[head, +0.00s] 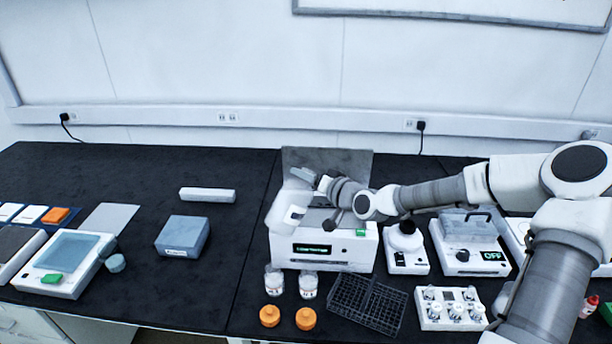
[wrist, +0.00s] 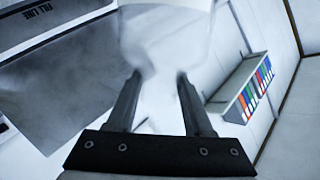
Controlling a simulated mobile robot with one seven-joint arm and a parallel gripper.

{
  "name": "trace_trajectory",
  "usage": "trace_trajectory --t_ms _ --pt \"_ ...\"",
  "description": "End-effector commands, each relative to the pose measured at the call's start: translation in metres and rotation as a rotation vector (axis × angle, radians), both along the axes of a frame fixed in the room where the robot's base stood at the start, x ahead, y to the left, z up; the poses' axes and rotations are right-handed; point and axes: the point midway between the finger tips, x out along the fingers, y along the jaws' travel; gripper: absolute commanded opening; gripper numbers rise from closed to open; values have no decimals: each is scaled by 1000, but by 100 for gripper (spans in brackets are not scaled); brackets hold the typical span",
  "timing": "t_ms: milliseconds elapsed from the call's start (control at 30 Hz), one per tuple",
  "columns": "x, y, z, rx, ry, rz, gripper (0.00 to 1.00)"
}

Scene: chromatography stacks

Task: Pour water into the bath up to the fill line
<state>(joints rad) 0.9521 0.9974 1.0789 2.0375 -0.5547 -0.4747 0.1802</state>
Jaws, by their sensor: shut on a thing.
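My gripper (head: 318,183) is shut on a pale, translucent bottle (head: 287,208) and holds it tilted over the left part of the bath (head: 345,266). In the wrist view the two dark fingers (wrist: 158,100) close on the blurred white bottle (wrist: 165,50). The bath is a white box with a dark display on its front, a green tag, and a grey lid (head: 350,163) raised behind it. A label reading "FILL LINE" (wrist: 38,11) shows at the upper left of the wrist view. The water level and any stream cannot be made out.
Two small labelled jars (head: 308,286), two orange caps (head: 306,319) and a dark wire rack (head: 366,305) stand in front of the bath. A white device (head: 405,262) and a unit showing "OFF" (head: 470,268) stand to its right. The bench to the left has free room.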

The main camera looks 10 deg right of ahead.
Motion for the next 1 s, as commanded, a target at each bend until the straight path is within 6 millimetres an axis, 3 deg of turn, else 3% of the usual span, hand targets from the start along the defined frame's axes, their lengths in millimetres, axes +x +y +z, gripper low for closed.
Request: trace_trajectory --t_ms 1000 --pt "2 -1 -13 160 101 0 0"
